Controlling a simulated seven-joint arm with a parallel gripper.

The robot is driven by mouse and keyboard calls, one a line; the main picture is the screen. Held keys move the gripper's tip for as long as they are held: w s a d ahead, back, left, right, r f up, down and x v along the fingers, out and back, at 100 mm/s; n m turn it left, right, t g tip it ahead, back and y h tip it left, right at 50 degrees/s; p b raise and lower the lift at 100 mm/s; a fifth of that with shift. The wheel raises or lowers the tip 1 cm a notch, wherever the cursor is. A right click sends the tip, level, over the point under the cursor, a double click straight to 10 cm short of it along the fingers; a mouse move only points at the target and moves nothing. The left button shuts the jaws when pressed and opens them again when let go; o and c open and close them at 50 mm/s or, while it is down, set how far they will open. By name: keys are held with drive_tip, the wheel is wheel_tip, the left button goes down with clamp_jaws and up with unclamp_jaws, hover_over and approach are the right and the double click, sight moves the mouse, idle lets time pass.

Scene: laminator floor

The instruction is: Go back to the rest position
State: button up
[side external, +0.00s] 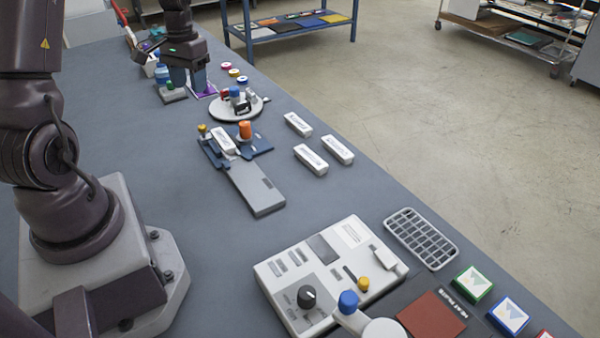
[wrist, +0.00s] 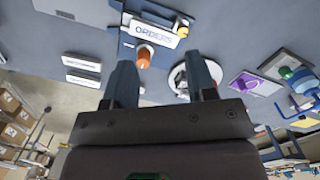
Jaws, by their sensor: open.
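My gripper (side external: 188,82) is at the far end of the bench in the side view, pointing down, with its two blue-grey fingers apart. In the wrist view my gripper (wrist: 163,78) shows the same spread fingers and nothing between their tips. In the side view it appears over or near a purple-edged pad (side external: 207,92) and a small grey block with a green knob (side external: 172,94); its exact height above the bench cannot be told.
A round turntable (side external: 221,113) with stamps stands close by. A blue fixture (side external: 256,141) holds a white block marked ORDERS (wrist: 155,30) beside an orange knob (side external: 245,129). Loose white blocks (side external: 311,159) lie to the right. A laminator-like machine (side external: 290,268) stands in front. The bench's middle left is clear.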

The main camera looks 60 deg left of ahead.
drive_tip(key=s+d+r+m+t, duration=0.2)
drive_tip(key=d+r, duration=0.3)
drive_tip(key=d, duration=0.4)
drive_tip(key=s+d+r+m+t, duration=0.2)
drive_tip(key=d+r, duration=0.3)
drive_tip(key=d, duration=0.4)
drive_tip(key=s+d+r+m+t, duration=0.2)
drive_tip(key=d+r, duration=0.4)
drive_tip(key=d, duration=0.4)
drive_tip(key=shift+s, duration=0.5)
